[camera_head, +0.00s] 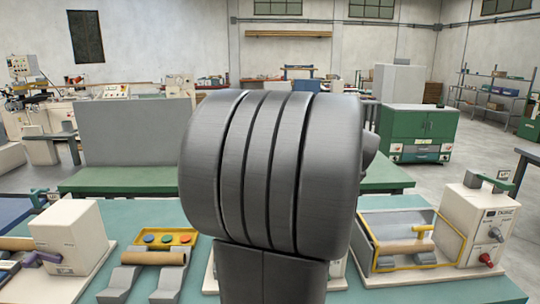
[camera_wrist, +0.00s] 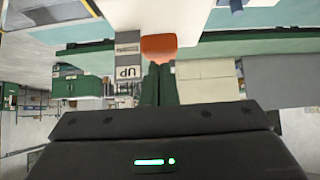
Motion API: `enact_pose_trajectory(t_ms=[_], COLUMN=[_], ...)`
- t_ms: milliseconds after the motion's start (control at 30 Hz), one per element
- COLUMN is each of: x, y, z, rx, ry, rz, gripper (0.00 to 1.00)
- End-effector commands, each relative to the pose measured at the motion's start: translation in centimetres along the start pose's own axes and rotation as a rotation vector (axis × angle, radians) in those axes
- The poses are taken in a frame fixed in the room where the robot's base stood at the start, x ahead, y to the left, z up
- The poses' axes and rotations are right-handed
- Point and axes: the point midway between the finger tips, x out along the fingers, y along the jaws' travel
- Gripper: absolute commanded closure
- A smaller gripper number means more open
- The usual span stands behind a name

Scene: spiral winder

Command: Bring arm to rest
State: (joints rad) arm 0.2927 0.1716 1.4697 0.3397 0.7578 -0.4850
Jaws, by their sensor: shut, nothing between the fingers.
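My arm fills the middle of the head view as a large grey, ribbed rounded link (camera_head: 265,170) close to the camera; it hides the middle of the bench. My gripper is not visible in the head view. In the wrist view my gripper (camera_wrist: 159,68) has its two dark fingers together, shut and empty. The wrist picture shows the room upside down. A rounded orange shape (camera_wrist: 158,46) appears at the fingertips; I cannot tell what it is.
A teal bench (camera_head: 205,292) spans the front. At left are a cream machine box (camera_head: 68,238) and a yellow tray (camera_head: 165,238) with coloured buttons. At right stands a cream winder unit (camera_head: 485,225). A green cabinet (camera_head: 418,128) stands behind on open grey floor.

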Motion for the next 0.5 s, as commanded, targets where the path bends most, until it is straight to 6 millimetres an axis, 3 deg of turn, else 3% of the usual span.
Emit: enact_pose_trajectory(t_ms=[500], x=[-0.53], y=[0.35], z=[-1.37], rx=[0.002], ry=[-0.144], rz=[-0.002], gripper=[1.0])
